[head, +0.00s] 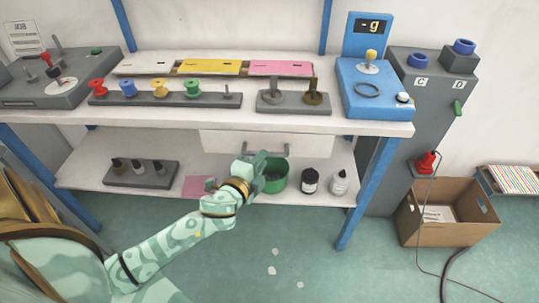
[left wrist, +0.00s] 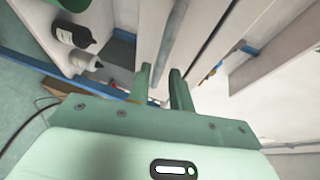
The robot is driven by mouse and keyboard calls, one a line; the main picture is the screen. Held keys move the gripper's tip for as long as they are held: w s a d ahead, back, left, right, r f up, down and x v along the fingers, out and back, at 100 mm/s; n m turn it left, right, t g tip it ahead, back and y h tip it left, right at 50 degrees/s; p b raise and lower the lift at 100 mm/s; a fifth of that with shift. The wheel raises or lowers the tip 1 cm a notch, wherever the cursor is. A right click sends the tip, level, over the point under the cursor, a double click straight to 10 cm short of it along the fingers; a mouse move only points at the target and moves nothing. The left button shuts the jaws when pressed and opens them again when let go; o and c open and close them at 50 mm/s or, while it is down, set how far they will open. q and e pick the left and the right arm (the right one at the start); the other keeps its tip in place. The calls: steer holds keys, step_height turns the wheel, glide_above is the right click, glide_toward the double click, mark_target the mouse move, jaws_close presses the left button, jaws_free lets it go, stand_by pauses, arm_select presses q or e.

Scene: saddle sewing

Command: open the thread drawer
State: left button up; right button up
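The white drawer front (head: 230,140) hangs under the worktop and looks shut or nearly so. Its grey bar handle (head: 281,154) runs across the lower front. My left gripper (head: 261,157) is at the handle's left part, partly covering it. In the left wrist view the handle bar (left wrist: 172,40) runs down towards the gap between the two green fingers (left wrist: 160,72). The fingers stand apart with a gap between them; I cannot tell whether they touch the bar. My right gripper is not in view.
On the lower shelf, a green pot (head: 274,180), a black bottle (head: 310,181) and a white bottle (head: 340,182) stand just below the drawer. A spool rack (head: 165,99) is on the worktop (head: 200,120). A blue leg (head: 368,190) stands to the right.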

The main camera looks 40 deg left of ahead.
mark_target(278, 144)
arm_select(q)
steer(key=b+x, duration=0.1)
steer(key=x, duration=0.3)
steer(key=shift+w+f, duration=0.1)
steer(key=shift+w, duration=0.1)
jaws_close()
steer(key=shift+s, duration=0.1)
